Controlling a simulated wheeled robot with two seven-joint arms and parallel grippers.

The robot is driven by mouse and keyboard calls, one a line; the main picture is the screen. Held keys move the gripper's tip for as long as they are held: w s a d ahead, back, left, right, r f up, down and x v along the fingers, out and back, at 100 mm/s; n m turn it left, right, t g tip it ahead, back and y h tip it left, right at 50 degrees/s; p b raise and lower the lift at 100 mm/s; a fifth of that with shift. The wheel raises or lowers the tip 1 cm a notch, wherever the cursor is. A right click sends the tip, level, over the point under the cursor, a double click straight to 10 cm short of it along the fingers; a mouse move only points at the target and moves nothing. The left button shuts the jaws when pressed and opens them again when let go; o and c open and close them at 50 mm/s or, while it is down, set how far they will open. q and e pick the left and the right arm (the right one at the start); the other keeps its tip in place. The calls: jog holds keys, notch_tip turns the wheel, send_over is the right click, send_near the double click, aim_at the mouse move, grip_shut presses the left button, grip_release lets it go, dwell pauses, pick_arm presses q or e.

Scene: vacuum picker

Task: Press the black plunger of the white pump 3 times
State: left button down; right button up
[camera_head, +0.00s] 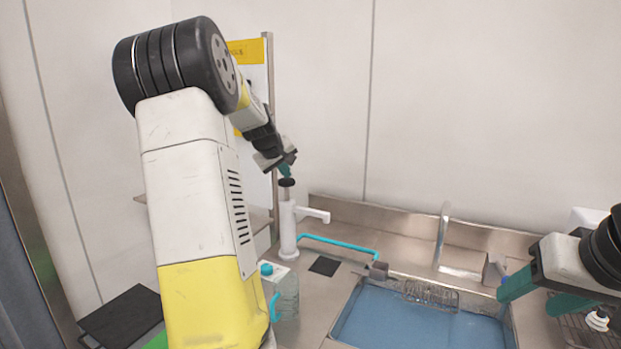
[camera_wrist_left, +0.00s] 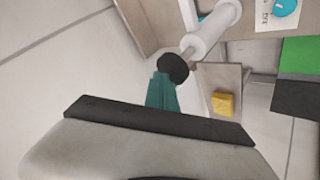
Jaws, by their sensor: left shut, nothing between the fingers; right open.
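The white pump (camera_head: 289,235) stands upright on the steel counter, left of the sink, with its spout pointing right. Its black plunger (camera_head: 287,182) sits at the top, on a rod that shows above the white body. My left gripper (camera_head: 289,172) is shut and empty, its green fingertips right at the top of the plunger; I cannot tell whether they touch. In the left wrist view the black plunger (camera_wrist_left: 173,68) lies just past the shut fingertips (camera_wrist_left: 162,78), with the white pump body (camera_wrist_left: 212,30) beyond. My right gripper (camera_head: 540,295) is open and empty over the sink's right side.
A blue-bottomed sink (camera_head: 425,330) fills the front right. A blue tube (camera_head: 340,243) runs from the pump toward a grey fitting (camera_head: 377,270). A clear jug (camera_head: 286,298) with a blue cap stands in front of the pump. A faucet (camera_head: 442,235) rises behind the sink.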

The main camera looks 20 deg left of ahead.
aim_at(286, 181)
pick_arm(q)
jog(key=shift+f, duration=1.55)
dwell(0.9)
jog(key=shift+r, duration=2.6)
jog(key=shift+r, duration=2.5)
notch_tip(286, 181, up, 4)
jog(key=shift+f, duration=0.1)
